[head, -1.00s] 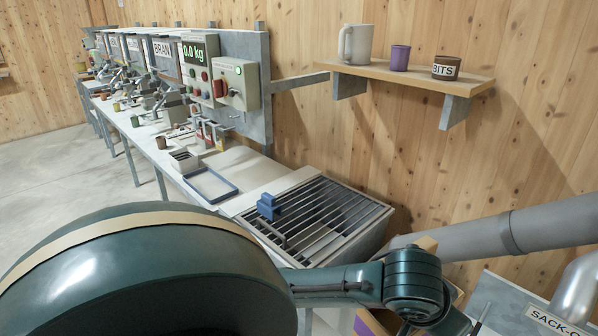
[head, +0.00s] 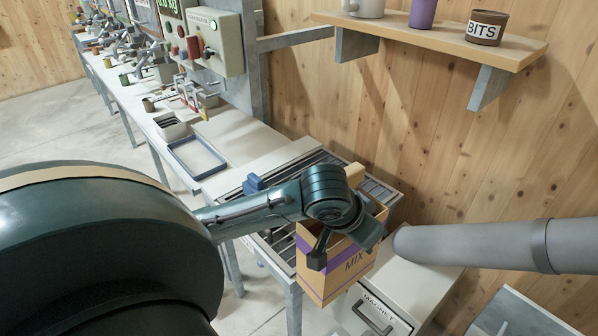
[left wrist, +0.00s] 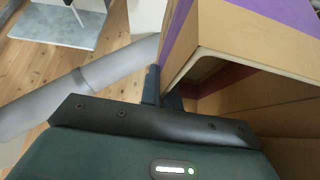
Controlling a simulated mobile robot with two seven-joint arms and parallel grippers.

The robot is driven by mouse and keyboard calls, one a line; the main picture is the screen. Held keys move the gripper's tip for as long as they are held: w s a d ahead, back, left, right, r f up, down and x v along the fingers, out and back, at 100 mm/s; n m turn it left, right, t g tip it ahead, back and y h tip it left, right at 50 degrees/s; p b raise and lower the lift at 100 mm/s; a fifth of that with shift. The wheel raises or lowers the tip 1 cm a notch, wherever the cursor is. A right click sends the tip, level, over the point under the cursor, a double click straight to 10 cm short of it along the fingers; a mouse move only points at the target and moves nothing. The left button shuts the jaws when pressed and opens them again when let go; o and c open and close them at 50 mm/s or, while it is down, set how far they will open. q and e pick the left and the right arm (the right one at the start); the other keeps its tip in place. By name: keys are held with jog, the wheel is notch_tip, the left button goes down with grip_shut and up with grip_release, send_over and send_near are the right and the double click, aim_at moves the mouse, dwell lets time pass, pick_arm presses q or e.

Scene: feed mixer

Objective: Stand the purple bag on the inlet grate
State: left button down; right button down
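The purple bag (head: 338,262) is a tan, open-topped, box-like bag with a purple band and the label MIX. In the head view it is in front of the near right part of the inlet grate (head: 285,240), slightly tilted. Its base shows lower than the grate's front edge, and I cannot tell whether it touches anything. My left gripper (head: 318,252) is at the bag's upper rim. In the left wrist view, its fingers (left wrist: 162,92) are closed on the bag's wall (left wrist: 240,35). My right gripper is not in view.
A blue block-like part (head: 253,184) sits on the grate's left side. A thick grey pipe (head: 480,243) runs in from the right. A drawer marked MAGNET (head: 375,312) is below the bag. A wall shelf (head: 430,38) with cups is above. A blue tray (head: 200,158) lies behind the grate.

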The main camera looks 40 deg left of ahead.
pick_arm(q)
jog(key=w+a+r+m+h+b, duration=0.15)
jog(key=w+a, duration=0.35)
jog(key=a, duration=0.6)
jog(key=w+a+m+h+b, duration=0.1)
jog(key=w+a+m, duration=0.2)
jog(key=w+a, duration=0.55)
notch_tip(320, 180, down, 10)
jog(key=s+a, duration=0.2)
jog(key=s, duration=0.1)
jog(key=shift+a+r+g+p, duration=0.25)
jog(key=shift+a+g+p, duration=0.05)
jog(key=shift+p, duration=0.15)
jog(key=shift+n+y, duration=0.25)
jog(key=c, duration=2.1)
grip_release()
jog(key=shift+f, duration=0.2)
jog(key=o, duration=0.5)
jog(key=shift+d, duration=0.1)
jog(key=shift+c, duration=0.2)
jog(key=shift+r, duration=0.1)
